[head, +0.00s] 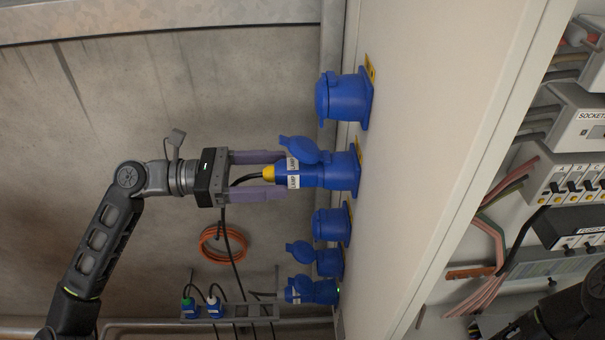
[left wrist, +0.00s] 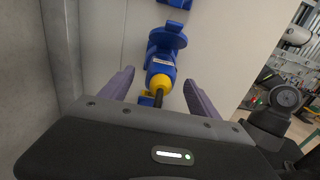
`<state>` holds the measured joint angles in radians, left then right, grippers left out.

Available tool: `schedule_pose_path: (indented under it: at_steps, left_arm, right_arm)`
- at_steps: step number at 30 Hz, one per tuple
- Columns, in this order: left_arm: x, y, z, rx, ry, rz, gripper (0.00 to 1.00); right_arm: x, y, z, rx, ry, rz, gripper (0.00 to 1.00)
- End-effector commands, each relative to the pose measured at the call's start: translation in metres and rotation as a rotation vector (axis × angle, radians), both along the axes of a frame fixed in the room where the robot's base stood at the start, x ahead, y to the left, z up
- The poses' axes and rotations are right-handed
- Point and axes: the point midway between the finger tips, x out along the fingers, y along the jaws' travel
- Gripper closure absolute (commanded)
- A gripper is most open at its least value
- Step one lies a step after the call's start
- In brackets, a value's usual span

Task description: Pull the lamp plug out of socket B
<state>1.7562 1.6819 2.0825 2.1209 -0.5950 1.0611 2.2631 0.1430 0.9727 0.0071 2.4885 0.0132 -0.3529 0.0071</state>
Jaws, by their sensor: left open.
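The lamp plug (head: 312,178) is blue with a yellow cable collar and white labels reading LAMP. It sits in a blue wall socket (head: 346,172) on the panel side, with the hinged lid raised over it. The socket's own letter is not readable. My left gripper (head: 280,175) is open, with one purple finger on each side of the plug's rear. In the left wrist view the plug (left wrist: 160,80) lies between the spread fingers, with a visible gap on each side. My right gripper is not in view.
Another blue socket (head: 344,98) is above, and closed socket (head: 331,225) and further ones are below on the same panel (head: 425,130). A rack (head: 240,311) holding other plugs is lower left. An open cabinet with breakers (head: 575,187) and wires is right.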

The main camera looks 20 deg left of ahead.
Motion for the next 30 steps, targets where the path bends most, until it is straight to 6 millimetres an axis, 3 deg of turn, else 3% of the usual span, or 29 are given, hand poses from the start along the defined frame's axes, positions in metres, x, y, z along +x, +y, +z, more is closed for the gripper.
schedule_pose_path:
  at_steps: [13,30]
  left_arm:
    - [0.022,-0.047,0.001,0.002,0.000,-0.002,0.29]
    - [0.025,-0.052,0.000,0.000,0.000,-0.001,0.29]
  right_arm:
    - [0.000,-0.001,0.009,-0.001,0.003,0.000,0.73]
    - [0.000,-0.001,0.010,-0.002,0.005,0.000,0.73]
